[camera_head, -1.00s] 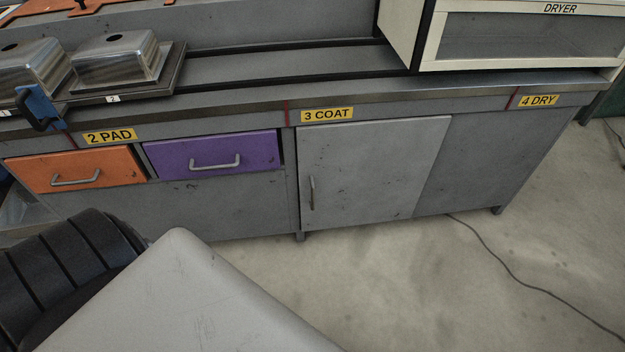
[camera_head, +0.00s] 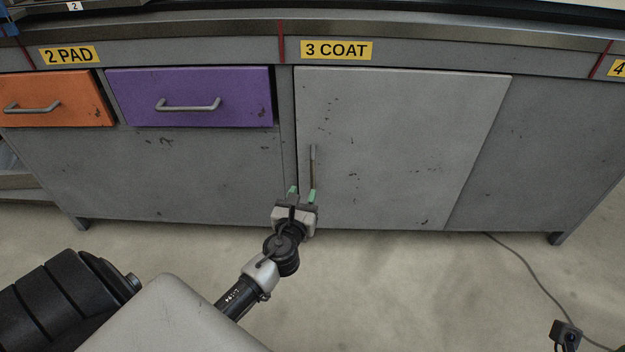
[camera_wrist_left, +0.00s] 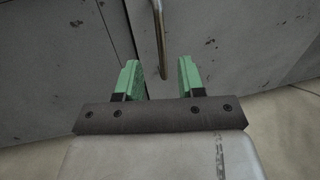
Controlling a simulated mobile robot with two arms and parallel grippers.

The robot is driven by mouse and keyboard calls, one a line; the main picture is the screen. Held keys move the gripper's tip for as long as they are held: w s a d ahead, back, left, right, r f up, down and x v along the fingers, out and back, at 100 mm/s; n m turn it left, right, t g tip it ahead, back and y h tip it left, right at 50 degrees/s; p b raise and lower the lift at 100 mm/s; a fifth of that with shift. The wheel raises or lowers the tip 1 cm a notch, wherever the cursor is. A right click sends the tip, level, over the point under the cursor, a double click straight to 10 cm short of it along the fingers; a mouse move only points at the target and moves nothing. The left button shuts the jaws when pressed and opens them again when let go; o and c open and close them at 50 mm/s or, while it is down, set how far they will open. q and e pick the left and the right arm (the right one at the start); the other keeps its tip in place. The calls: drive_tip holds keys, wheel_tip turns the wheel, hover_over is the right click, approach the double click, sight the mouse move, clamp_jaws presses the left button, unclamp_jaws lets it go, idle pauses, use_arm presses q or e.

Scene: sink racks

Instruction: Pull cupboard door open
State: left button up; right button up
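The grey cupboard door (camera_head: 395,145) under the 3 COAT label is shut, flush with the bench front. Its vertical bar handle (camera_head: 313,168) is near the door's left edge. My left gripper (camera_head: 302,191) is open with green fingertips, just in front of the handle's lower end. In the left wrist view the handle (camera_wrist_left: 158,35) runs down toward the gap between the open fingers (camera_wrist_left: 155,75), closer to the right finger. I cannot tell whether it lies between the fingertips. A small dark part at the lower right of the head view may be my right gripper; its fingers cannot be made out.
A purple drawer (camera_head: 190,110) and an orange drawer (camera_head: 70,112), both shut, are left of the door. The floor (camera_head: 400,290) before the bench is clear except for a dark cable (camera_head: 535,280) at the right.

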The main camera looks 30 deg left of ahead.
sight(312, 169)
use_arm(q)
drive_tip(key=b+x, duration=0.2)
drive_tip(key=x, duration=0.8)
drive_tip(key=shift+w+a+b, duration=0.15)
drive_tip(key=shift+w+b, duration=0.1)
drive_tip(key=shift+b, duration=0.05)
clamp_jaws()
